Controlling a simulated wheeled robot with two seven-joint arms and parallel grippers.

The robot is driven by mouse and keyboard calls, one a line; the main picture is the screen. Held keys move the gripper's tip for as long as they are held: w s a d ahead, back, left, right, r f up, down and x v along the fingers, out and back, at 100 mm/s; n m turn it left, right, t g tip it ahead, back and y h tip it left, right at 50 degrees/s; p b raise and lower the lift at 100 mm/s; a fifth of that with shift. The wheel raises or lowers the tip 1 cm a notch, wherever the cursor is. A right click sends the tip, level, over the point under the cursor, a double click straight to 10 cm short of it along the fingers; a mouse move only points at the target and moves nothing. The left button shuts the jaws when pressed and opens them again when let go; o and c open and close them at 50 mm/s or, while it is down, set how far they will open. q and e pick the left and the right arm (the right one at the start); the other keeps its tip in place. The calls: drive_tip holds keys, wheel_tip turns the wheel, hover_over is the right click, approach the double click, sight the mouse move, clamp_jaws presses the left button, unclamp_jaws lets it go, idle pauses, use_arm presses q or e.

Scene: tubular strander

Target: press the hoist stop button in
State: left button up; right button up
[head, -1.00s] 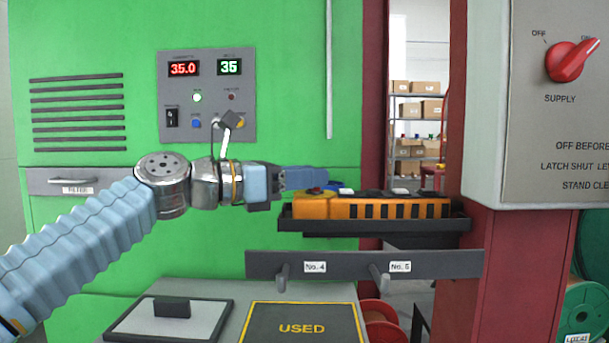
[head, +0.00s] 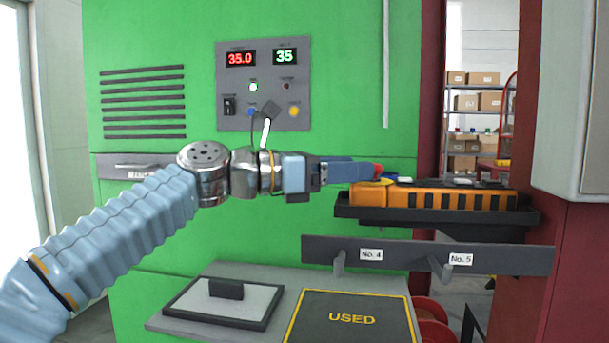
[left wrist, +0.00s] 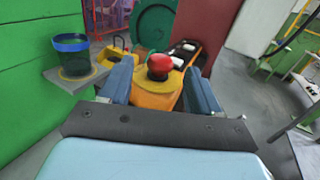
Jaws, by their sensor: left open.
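The hoist pendant (head: 430,197) is an orange box with dark and white buttons, lying on a dark shelf (head: 440,215). My left gripper (head: 372,172) is open and comes at the pendant's left end from the left. I cannot tell whether a finger touches the button. My right gripper is not in view.
A bar with hooks labelled No. 4 and No. 5 (head: 430,254) runs below the shelf. A panel marked USED (head: 352,319) and a framed grey lid (head: 225,301) lie below. The green cabinet (head: 330,110) stands behind my arm. A blue cup (left wrist: 73,55) shows in the left wrist view.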

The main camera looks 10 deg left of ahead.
use_arm(q)
drive_tip(key=b+v, duration=0.2)
drive_tip(key=v, duration=0.9)
